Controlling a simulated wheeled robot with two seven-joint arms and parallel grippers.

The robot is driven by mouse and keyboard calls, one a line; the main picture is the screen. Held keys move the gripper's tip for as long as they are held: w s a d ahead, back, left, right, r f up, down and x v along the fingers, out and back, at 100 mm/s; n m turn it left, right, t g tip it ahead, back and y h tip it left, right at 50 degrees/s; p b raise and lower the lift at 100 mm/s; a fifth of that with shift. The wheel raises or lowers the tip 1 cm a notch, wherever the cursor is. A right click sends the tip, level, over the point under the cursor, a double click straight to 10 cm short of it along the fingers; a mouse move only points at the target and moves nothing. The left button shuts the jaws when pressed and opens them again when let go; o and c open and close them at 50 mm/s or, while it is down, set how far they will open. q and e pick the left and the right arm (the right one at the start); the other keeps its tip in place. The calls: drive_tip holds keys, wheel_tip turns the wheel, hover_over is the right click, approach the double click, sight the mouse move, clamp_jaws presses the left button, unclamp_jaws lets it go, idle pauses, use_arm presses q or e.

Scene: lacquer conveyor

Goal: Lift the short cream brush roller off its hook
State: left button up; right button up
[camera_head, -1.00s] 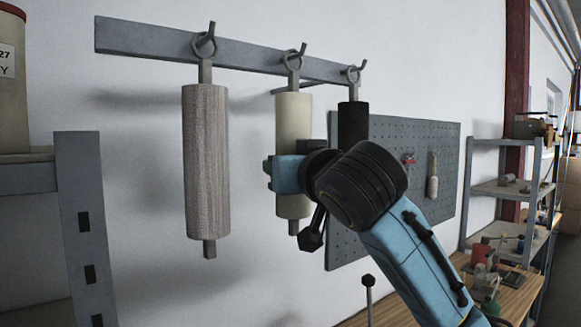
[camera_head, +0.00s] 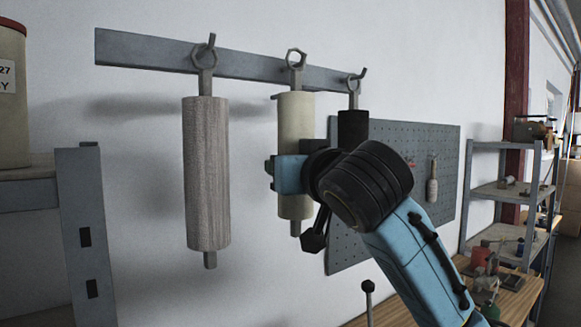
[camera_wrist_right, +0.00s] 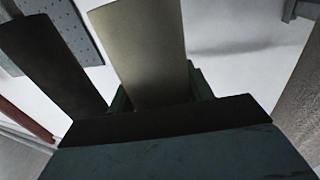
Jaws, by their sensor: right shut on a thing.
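The cream brush roller (camera_head: 296,125) hangs upright, second from the left along the wall rail, with a ring (camera_head: 295,59) at its top. The ring stands in front of the rail, and no hook tip shows through it. I cannot tell whether it is fully clear of its hook. My right gripper (camera_head: 290,174) is shut on the roller's body at mid-height, covering part of it. In the right wrist view, the cream roller (camera_wrist_right: 140,45) rises from between the gripper's jaws (camera_wrist_right: 160,118). My left gripper is not in view.
A longer grey-brown roller (camera_head: 206,175) hangs to the left, and a black roller (camera_head: 353,125) hangs close on the right. The rail (camera_head: 150,50) runs above. A pegboard (camera_head: 390,210) and workbench stand to the right, and a shelf post (camera_head: 82,215) stands at left.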

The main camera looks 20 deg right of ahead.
drive_tip(key=s+d, duration=0.2)
drive_tip(key=s, duration=0.5)
drive_tip(key=shift+d+r, duration=0.15)
drive_tip(key=shift+d, duration=0.15)
idle(0.6)
idle(0.4)
